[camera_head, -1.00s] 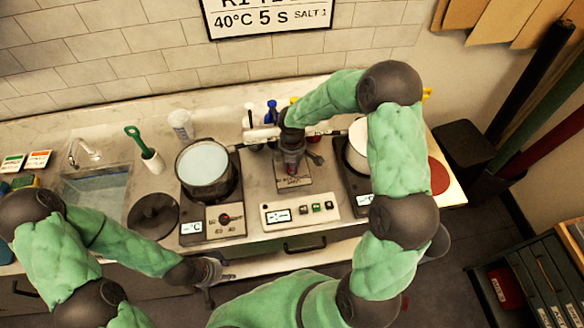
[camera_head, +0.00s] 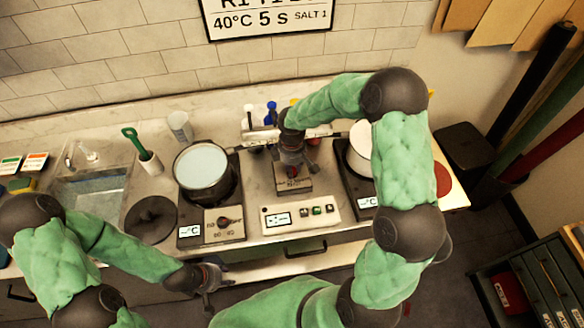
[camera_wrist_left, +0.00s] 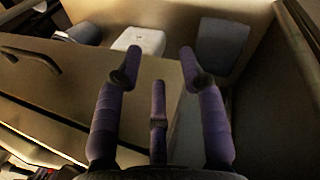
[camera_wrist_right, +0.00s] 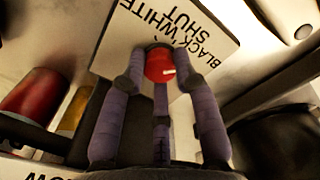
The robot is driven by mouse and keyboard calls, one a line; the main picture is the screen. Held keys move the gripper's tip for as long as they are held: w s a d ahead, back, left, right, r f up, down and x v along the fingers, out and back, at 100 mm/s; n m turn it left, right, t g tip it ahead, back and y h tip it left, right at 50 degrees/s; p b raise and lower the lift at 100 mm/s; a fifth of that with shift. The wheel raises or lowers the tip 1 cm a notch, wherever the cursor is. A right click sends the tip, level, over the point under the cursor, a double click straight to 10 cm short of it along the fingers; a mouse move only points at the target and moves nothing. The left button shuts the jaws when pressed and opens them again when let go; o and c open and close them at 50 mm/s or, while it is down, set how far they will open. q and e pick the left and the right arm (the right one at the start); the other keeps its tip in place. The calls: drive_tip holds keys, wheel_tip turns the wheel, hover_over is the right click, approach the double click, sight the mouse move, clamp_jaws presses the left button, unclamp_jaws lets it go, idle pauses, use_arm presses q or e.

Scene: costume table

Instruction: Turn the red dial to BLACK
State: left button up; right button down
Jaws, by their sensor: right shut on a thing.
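The red dial (camera_wrist_right: 159,66) sits on a pale panel (camera_wrist_right: 110,45) lettered BLACK, WHITE and SHUT in the right wrist view. A short white mark shows on the dial's face, towards its lower right edge. My right gripper (camera_wrist_right: 160,80) has its purple-grey fingers closed around the dial. In the head view, my right gripper (camera_head: 292,168) is over the panel (camera_head: 293,186) between the two hot plates, and it hides the dial. My left gripper (camera_head: 208,284) is low in front of the counter; the left wrist view shows its fingers (camera_wrist_left: 158,55) spread and empty.
A pot of pale liquid (camera_head: 203,164) stands on the left hot plate, and a white pot (camera_head: 360,150) is partly behind my right arm. A control box (camera_head: 300,214) with buttons lies in front of the panel. A dark round lid (camera_head: 151,219) lies at left.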

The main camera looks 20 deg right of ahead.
drive_tip(key=c, duration=0.9)
unclamp_jaws()
drive_tip(key=shift+c, duration=0.2)
drive_tip(key=shift+r, duration=0.1)
wheel_tip(320, 180, up, 12)
